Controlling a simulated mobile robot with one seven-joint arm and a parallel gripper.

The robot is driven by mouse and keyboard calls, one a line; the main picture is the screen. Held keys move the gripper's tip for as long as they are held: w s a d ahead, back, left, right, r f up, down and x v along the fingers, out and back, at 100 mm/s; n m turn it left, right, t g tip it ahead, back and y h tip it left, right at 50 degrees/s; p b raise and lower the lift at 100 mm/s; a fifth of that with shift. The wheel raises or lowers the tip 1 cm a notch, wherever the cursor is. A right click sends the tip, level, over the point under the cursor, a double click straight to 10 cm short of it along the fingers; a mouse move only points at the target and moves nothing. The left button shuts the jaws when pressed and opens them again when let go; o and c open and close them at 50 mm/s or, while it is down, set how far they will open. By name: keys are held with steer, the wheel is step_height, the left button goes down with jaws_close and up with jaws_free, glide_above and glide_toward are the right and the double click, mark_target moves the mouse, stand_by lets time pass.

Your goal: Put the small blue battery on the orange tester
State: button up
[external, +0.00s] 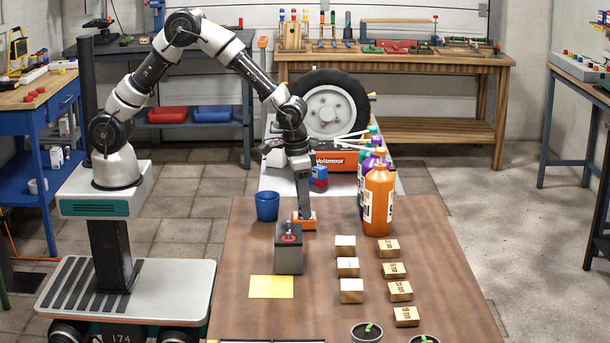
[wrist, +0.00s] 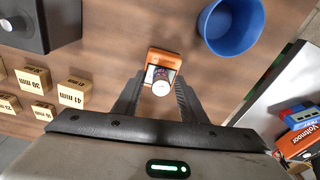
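The orange tester (external: 303,221) lies on the brown table below my gripper (external: 304,210). In the wrist view the tester (wrist: 163,56) is just beyond the fingertips. A small cylinder with a pale end (wrist: 161,88), apparently the battery, shows end-on between the fingers of my gripper (wrist: 159,92) and overlaps the tester's near part. Its side looks dark, and I cannot make out blue on it. A narrow gap shows between it and each finger, so the fingers look open around it. Whether it rests on the tester is hard to tell. The external view hides it.
A blue cup (external: 267,206) stands close behind and left of the tester. A yellow sheet (external: 272,287) lies front left.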

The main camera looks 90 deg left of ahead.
step_height(320, 180, up, 12)
steer(key=s+f+p, duration=0.1)
steer(key=s+a+r+t, duration=0.2)
steer(key=s+a+r, duration=0.1)
steer(key=s+r, duration=0.75)
steer(key=s+a+r+m+t, duration=0.1)
steer(key=s+a+r, duration=0.1)
steer(key=s, duration=0.6)
steer(key=s+a+r+m+t, duration=0.1)
steer(key=s+r, duration=0.1)
steer(key=s, duration=0.7)
step_height(320, 180, up, 13)
steer(key=p, duration=1.2)
steer(key=shift+w+t+p, duration=0.3)
steer(key=shift+w+p, duration=0.05)
steer(key=shift+w, duration=0.1)
